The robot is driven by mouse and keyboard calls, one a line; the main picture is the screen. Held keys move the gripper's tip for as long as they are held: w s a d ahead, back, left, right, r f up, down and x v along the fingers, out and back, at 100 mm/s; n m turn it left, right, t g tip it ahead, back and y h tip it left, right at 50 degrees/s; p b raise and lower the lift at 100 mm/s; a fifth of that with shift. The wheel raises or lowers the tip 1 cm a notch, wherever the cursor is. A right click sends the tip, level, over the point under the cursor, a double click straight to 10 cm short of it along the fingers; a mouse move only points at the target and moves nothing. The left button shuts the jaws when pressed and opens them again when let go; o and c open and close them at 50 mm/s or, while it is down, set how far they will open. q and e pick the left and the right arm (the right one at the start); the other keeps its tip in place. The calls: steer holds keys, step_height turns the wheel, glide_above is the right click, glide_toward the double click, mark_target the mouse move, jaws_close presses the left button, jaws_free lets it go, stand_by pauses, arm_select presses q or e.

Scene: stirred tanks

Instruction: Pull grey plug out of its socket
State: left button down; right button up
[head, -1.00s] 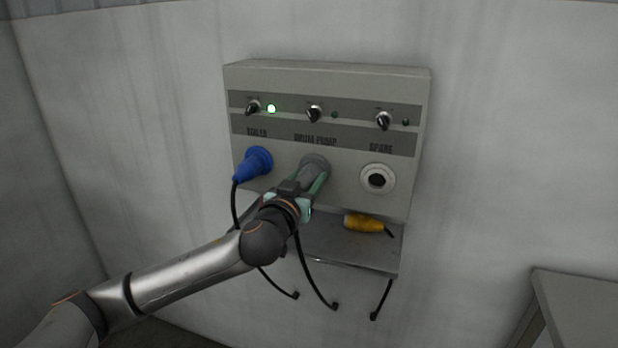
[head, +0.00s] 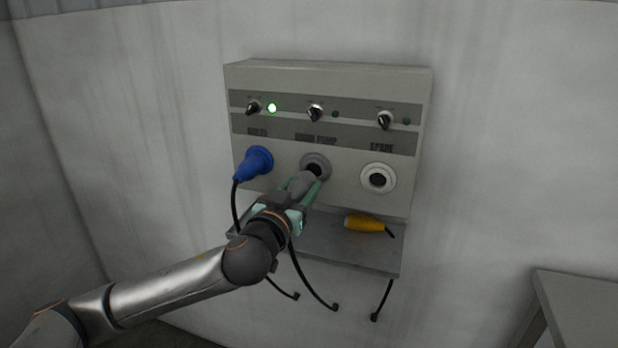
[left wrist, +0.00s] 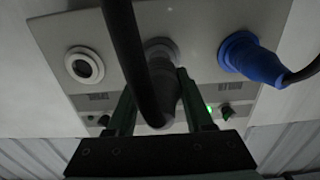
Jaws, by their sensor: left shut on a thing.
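The grey plug (head: 301,184) is held between the green fingers of my left gripper (head: 306,191). The middle socket (head: 315,162), under the drum pump label, shows its dark opening above the plug. The plug's front end overlaps the socket's lower edge in the head view, and it looks drawn back from it. In the left wrist view the plug (left wrist: 163,84) sits between both fingers (left wrist: 158,106), in line with the grey socket ring (left wrist: 160,46). Its black cable (left wrist: 128,55) crosses in front and hides part of it. My right gripper is not in view.
A blue plug (head: 253,163) sits in the left socket, below a lit green lamp (head: 272,108). The spare socket (head: 378,179) is empty. A yellow plug (head: 364,223) lies on the shelf (head: 345,249) under the panel. A grey table (head: 580,300) stands at lower right.

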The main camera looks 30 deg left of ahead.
arm_select(q)
steer(key=shift+v, duration=0.85)
